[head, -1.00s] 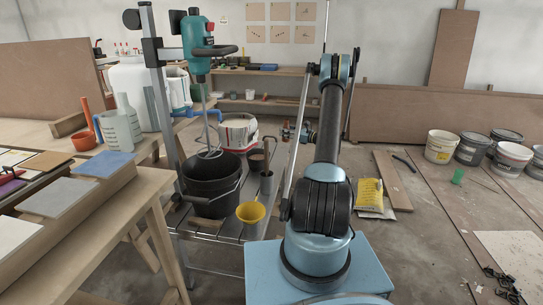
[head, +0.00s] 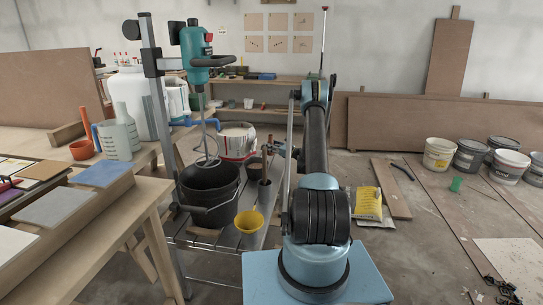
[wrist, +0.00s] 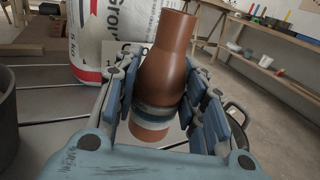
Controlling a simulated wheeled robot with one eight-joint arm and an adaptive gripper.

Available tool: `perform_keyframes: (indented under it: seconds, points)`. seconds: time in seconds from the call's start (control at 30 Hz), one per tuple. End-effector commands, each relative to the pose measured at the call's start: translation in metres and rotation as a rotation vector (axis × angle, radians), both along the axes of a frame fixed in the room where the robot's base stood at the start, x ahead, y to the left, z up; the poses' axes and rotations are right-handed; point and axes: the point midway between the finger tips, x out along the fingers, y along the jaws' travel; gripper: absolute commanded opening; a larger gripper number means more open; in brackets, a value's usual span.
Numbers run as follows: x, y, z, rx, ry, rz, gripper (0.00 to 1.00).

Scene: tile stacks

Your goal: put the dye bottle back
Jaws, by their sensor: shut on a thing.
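The dye bottle, as I take it, is a brown bottle (wrist: 172,62) with a narrower neck and a blue-grey band low on its body. It stands slightly tilted between the fingers in the wrist view. My gripper (wrist: 168,108) is shut on it, with blue pads on both sides. In the head view my arm hides most of the gripper and bottle, close to the right of the white bucket (head: 237,137). A white container with red markings and lettering (wrist: 115,32) is just behind the bottle in the wrist view.
A wooden table (head: 110,225) with tiles is at left. A shelf bench (head: 262,82) is at the back. Buckets (head: 438,150) and a yellow bag (head: 366,202) lie right.

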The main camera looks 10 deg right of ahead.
Motion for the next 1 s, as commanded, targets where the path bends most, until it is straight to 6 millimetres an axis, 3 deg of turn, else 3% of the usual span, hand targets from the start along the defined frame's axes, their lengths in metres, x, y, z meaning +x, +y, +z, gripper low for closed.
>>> perform_keyframes:
  seconds: [0.43, 0.8, 0.83, 0.9, 1.0]
  points:
    - [0.000, 0.000, -0.041, 0.000, 0.000, 0.000, 0.12]
    - [0.000, 0.000, -0.045, 0.000, 0.000, 0.000, 0.12]
    - [0.000, 0.000, -0.044, 0.000, 0.000, 0.000, 0.45]
    - [0.000, 0.000, -0.044, 0.000, 0.000, 0.000, 0.58]
    - [0.000, 0.000, -0.044, 0.000, 0.000, 0.000, 0.58]
